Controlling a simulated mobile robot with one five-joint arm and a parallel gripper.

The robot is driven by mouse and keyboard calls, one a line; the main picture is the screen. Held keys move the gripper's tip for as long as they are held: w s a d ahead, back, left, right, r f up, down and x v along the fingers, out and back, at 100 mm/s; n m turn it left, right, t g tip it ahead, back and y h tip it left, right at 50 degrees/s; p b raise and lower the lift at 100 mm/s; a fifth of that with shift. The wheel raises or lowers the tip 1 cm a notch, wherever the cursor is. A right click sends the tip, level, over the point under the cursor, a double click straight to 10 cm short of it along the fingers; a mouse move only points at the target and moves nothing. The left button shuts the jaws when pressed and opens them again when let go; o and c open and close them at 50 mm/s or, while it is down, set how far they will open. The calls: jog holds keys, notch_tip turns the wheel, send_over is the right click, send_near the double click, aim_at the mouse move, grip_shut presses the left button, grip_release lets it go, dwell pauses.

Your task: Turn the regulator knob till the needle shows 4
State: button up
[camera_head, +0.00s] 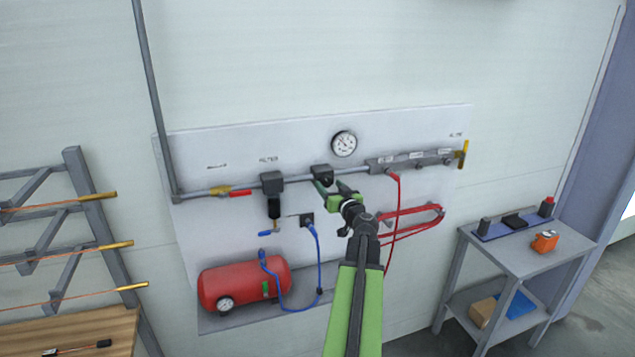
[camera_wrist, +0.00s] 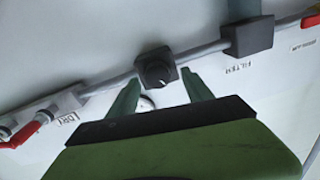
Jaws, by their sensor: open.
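The regulator (camera_head: 321,174) is a dark block on the grey pipe of the wall panel. In the wrist view its round black knob (camera_wrist: 157,73) has a light mark and lies between the fingertips. My gripper (camera_head: 330,187) is open at the regulator, a green finger on each side of the knob (camera_wrist: 161,77); I cannot tell whether they touch it. The white gauge (camera_head: 344,143) is above and right of the regulator; its needle is too small to read. In the wrist view the gauge (camera_wrist: 146,103) is mostly hidden behind my gripper.
The filter (camera_head: 272,183) hangs left of the regulator, and a manifold (camera_head: 410,162) with a red hose lies to the right. A red air tank (camera_head: 244,285) sits below left. A small table (camera_head: 525,250) stands at right, a wire rack (camera_head: 75,230) at left.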

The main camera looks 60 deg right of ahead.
jog(key=shift+w+d, duration=0.7)
jog(key=shift+d, duration=0.2)
jog(key=shift+c, duration=0.5)
jog(key=shift+a, duration=0.1)
jog(key=c, duration=1.2)
jog(key=shift+m, duration=0.3)
